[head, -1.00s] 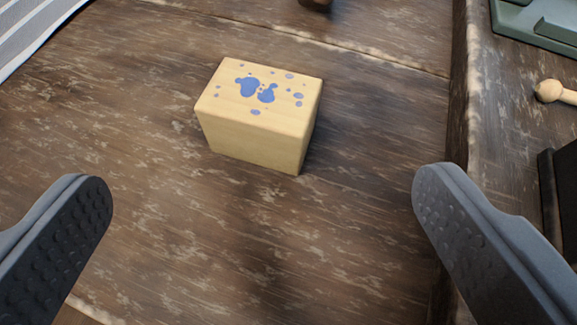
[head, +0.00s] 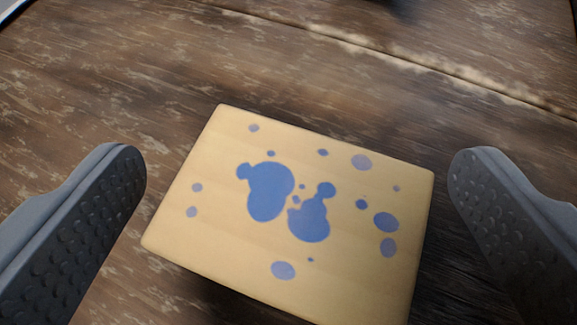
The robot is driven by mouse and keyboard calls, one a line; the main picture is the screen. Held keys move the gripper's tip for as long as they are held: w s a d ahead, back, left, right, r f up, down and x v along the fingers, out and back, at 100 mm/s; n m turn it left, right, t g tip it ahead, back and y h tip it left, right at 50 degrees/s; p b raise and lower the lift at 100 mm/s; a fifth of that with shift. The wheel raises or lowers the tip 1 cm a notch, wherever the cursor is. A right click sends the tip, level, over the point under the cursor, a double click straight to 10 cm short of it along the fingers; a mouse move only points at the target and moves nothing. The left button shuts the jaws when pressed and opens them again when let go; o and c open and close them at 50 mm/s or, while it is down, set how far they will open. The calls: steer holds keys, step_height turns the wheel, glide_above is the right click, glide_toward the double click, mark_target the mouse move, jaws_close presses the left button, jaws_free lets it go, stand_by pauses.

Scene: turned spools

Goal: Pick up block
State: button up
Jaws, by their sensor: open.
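The block (head: 335,255) is pale yellow wood with blue paint spots on its top face. It fills the lower middle of the head view, turned slightly, and its near bottom edge is cut off by the frame. My gripper (head: 298,170) is open, with one dark textured finger on each side of the block. A gap shows between the block and each finger, narrower on the right near its far right corner. The block's sides are mostly hidden from above.
The block rests on a worn brown wooden surface (head: 130,75). A pale seam (head: 400,58) crosses it beyond the block. A dark object is cut off at the top edge. The wood just beyond the block is clear.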

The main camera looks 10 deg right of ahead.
steer(key=shift+x, duration=1.25)
steer(key=c, duration=1)
steer(key=shift+r, duration=0.1)
steer(key=shift+c, duration=0.2)
